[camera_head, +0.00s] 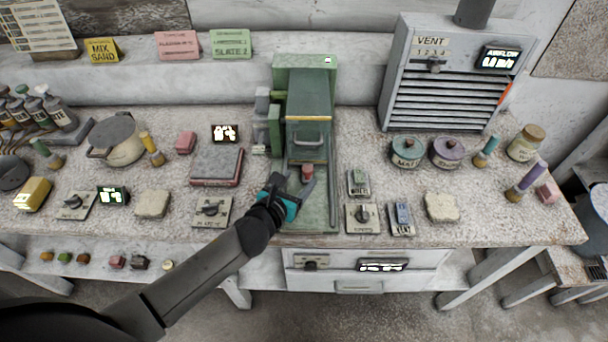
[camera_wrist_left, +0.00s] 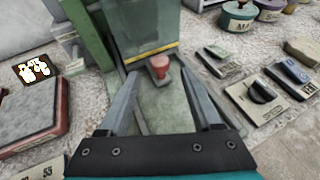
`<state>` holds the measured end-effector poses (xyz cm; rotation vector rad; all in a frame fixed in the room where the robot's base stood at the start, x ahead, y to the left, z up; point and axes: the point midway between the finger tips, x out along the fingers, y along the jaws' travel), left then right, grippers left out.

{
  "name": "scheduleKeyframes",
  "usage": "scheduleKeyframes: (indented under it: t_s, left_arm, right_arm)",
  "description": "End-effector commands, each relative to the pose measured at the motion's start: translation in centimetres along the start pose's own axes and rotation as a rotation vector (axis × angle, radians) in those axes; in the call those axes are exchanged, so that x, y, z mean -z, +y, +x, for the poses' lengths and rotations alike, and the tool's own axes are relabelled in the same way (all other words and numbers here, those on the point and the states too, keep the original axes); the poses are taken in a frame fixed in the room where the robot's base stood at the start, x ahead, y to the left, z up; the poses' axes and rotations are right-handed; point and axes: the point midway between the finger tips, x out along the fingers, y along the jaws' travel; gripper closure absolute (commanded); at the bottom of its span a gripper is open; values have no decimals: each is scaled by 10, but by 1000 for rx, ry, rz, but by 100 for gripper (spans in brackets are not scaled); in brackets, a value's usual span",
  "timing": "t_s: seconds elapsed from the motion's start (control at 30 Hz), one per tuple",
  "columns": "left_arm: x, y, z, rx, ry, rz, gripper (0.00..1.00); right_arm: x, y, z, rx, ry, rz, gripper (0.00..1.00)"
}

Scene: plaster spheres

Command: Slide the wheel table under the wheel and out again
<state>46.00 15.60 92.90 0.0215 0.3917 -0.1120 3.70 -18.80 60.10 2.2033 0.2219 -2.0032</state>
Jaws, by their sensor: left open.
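The green grinding machine (camera_head: 306,75) stands at the middle back of the bench on a green base (camera_head: 318,215). A hood with a yellow edge and a handle covers its front, and I cannot make out the wheel. A small red knob (camera_head: 307,172) stands on a grey plate below the hood; I take this as the wheel table's handle. It also shows in the left wrist view (camera_wrist_left: 161,68). My left gripper (camera_head: 296,181) is open and empty, low over the base. Its fingertips point at the knob, one to each side, with the knob at or just past the tips. My right gripper is not in view.
Left of the base are a red-edged grey slab (camera_head: 216,166) and a switch box (camera_head: 211,211). Right of it are several small switch boxes, including one with a black knob (camera_head: 362,217). A vent cabinet (camera_head: 447,75) stands at the back right.

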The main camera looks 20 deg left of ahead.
Motion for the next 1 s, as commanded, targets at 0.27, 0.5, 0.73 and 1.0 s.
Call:
scheduleKeyframes:
  t_s: [0.27,0.5,0.73,1.0]
  left_arm:
    - [1,0,35,-1,1,0,34]
    - [0,0,43,-1,1,0,34]
    - [0,0,43,0,1,0,34]
    - [0,0,43,-1,1,0,65]
  right_arm:
    - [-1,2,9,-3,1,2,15]
    - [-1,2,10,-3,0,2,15]
    - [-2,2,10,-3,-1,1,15]
    - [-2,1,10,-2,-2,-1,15]
